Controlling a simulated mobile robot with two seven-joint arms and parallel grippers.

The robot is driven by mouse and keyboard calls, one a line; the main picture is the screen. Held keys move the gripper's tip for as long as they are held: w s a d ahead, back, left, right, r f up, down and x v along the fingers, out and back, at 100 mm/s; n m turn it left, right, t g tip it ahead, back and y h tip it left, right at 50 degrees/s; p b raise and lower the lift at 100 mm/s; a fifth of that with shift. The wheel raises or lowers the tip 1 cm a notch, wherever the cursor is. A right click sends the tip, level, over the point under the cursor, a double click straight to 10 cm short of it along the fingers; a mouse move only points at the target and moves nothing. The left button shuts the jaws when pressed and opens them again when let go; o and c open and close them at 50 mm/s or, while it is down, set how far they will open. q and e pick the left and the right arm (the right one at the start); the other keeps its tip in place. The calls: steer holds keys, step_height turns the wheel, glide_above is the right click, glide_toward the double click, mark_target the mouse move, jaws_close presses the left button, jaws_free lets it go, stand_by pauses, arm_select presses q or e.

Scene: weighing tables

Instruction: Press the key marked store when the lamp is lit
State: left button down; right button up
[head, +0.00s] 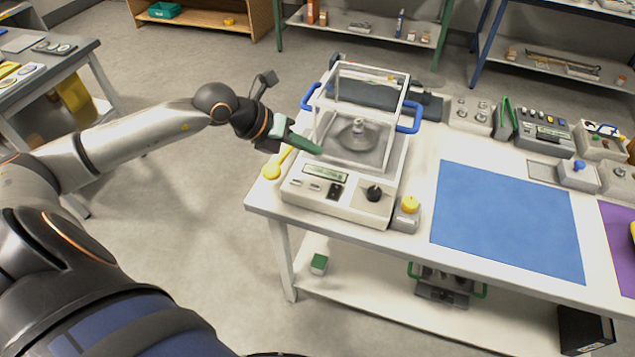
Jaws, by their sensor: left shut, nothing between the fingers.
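A white balance (297,194) with a clear draft shield (340,119) and blue handles stands on the white table's near left corner. Its front panel has a greenish display (325,173), two small pale keys (314,187), a black switch (336,191) and a black knob (374,193). Their markings are too small to read, so I cannot tell which is store. I cannot make out a lit lamp. My left gripper (318,149) is shut and empty, its green fingers at the shield's left side, above and behind the panel. I cannot tell whether it touches the shield. My right gripper is not in view.
A yellow-topped grey box (409,214) stands right of the balance, and a yellow spoon-like thing (276,164) lies left of it. A blue mat (508,220) lies clear to the right. Several devices line the table's back, including a keyed box (543,132).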

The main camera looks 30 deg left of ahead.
mark_target(310, 190)
arm_select(q)
step_height(310, 190, down, 9)
steer(key=b, duration=0.6)
stand_by(2.2)
steer(key=shift+f+b, duration=0.35)
steer(key=shift+b, duration=0.1)
steer(key=shift+d+f+b, duration=0.1)
steer(key=shift+f+b, duration=0.25)
steer(key=shift+f, duration=0.05)
stand_by(0.4)
steer(key=shift+r+p, duration=0.6)
steer(key=shift+r, duration=0.2)
